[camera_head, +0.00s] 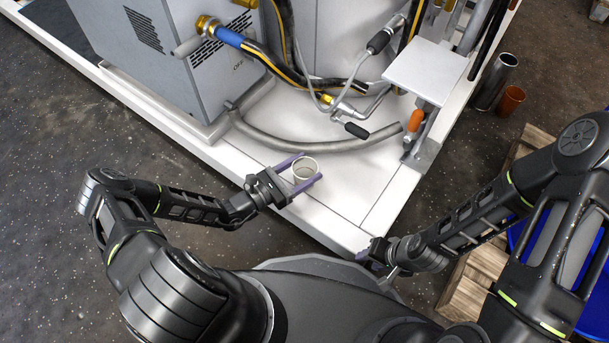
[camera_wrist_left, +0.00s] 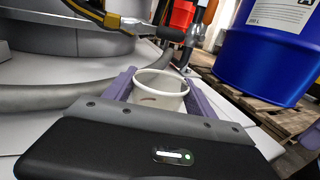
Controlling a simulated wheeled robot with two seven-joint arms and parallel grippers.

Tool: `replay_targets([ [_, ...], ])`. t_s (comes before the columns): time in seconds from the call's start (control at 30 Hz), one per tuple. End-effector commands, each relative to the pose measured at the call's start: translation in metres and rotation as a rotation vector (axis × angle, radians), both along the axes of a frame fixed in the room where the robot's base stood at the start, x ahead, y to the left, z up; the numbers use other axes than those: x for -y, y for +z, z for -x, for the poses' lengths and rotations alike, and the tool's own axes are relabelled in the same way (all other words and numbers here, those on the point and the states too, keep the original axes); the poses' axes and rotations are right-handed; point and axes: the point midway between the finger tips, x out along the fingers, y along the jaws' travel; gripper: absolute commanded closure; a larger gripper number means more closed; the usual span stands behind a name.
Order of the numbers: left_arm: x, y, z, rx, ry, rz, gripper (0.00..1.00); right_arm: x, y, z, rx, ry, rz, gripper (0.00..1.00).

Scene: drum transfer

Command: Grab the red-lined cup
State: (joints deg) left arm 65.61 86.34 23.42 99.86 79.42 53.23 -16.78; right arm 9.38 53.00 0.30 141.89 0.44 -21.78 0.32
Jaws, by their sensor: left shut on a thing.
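A small whitish cup (camera_head: 305,168) stands between the purple fingers of my left gripper (camera_head: 300,173), over the white platform. The left gripper is shut on the cup, with a finger on each side; in the left wrist view the cup (camera_wrist_left: 158,88) is upright with its open rim up. A faint reddish line shows inside the cup there. My right gripper (camera_head: 374,253) is by the platform's front right corner, partly hidden by its arm, and its jaws are too small to read.
A grey machine cabinet (camera_head: 180,60) with hoses stands behind on the white platform (camera_head: 335,205). A curved grey pipe (camera_head: 300,143) lies behind the cup. A small white shelf (camera_head: 427,72) stands at right. A blue drum (camera_wrist_left: 268,55) sits on a wooden pallet (camera_wrist_left: 285,118).

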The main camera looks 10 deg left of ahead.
Motion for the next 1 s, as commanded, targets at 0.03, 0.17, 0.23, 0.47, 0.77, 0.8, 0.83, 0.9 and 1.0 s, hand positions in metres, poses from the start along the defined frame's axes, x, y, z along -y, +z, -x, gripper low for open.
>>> replay_targets([
  [0.03, 0.000, 0.000, 0.000, 0.000, 0.000, 0.000, 0.46, 0.000, 0.000, 0.000, 0.000, 0.000, 0.000, 0.64],
  [0.17, 0.000, 0.000, 0.000, 0.000, 0.000, 0.000, 0.57, 0.000, 0.000, 0.000, 0.000, 0.000, 0.000, 0.64],
  [0.23, 0.000, 0.000, 0.000, 0.000, 0.000, 0.000, 0.62, 0.000, 0.000, 0.000, 0.000, 0.000, 0.000, 0.64],
  [0.47, 0.000, 0.000, 0.000, 0.000, 0.000, 0.000, 0.74, 0.000, 0.000, 0.000, 0.000, 0.000, 0.000, 0.64],
  [0.77, 0.000, 0.013, 0.000, 0.000, 0.000, 0.000, 0.74, 0.000, 0.008, 0.001, -0.003, 0.001, -0.001, 0.64],
  [0.8, -0.001, 0.019, 0.000, 0.000, 0.000, 0.000, 0.74, 0.000, 0.012, 0.001, -0.003, 0.002, -0.001, 0.64],
  [0.83, -0.001, 0.023, 0.000, 0.000, 0.000, 0.000, 0.74, 0.000, 0.014, 0.002, -0.004, 0.003, -0.001, 0.64],
  [0.9, 0.000, 0.036, 0.000, 0.000, 0.000, 0.000, 0.74, 0.000, 0.022, 0.003, -0.008, 0.004, -0.001, 0.64],
  [1.0, 0.000, 0.058, 0.000, 0.001, -0.001, -0.001, 0.74, 0.000, 0.033, 0.005, -0.012, 0.007, -0.002, 0.64],
])
